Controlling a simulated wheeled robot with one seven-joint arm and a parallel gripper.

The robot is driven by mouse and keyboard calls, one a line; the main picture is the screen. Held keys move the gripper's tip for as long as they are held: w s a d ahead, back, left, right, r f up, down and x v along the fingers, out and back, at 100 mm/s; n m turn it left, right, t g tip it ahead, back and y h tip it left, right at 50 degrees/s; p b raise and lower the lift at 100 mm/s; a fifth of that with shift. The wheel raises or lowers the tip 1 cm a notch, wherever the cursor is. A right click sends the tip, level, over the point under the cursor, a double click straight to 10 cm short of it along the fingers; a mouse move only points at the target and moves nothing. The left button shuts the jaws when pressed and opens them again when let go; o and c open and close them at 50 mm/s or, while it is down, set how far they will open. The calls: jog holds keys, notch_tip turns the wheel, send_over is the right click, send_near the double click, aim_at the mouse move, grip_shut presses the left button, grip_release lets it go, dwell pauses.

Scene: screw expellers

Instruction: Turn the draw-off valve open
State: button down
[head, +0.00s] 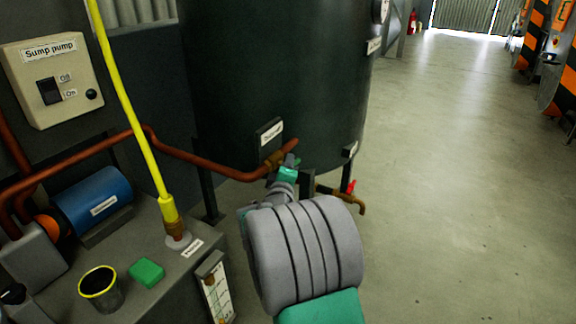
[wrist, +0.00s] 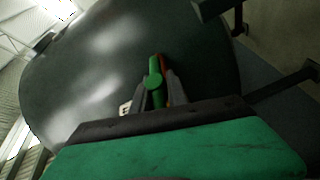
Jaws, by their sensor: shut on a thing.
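A valve with a green handle (wrist: 155,83) is in the wrist view, on the copper pipe at the dark tank's side. My gripper (wrist: 157,97) has one finger on each side of this handle and is shut on it. In the head view my gripper (head: 289,162) is at the brass fitting (head: 273,161) where the pipe meets the tank, and my grey wrist hides part of the spot. A second tap with a red handle (head: 351,187) stands lower right under the tank, apart from my gripper. The small tank labels are too blurred to read, so I cannot tell which valve is named draw-off.
The dark tank (head: 270,70) stands on legs behind the gripper. A copper pipe (head: 190,156) runs left to a blue pump (head: 92,202) on a bench. Floor at right is clear.

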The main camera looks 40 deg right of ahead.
jog(key=shift+r, duration=0.35)
jog(key=c, duration=1.6)
grip_release()
jog(key=shift+d, duration=0.1)
jog(key=shift+o, duration=1.2)
jog(key=shift+f, duration=0.2)
jog(key=p+v, duration=0.2)
jog(key=v, duration=0.6)
jog(key=shift+o, duration=0.2)
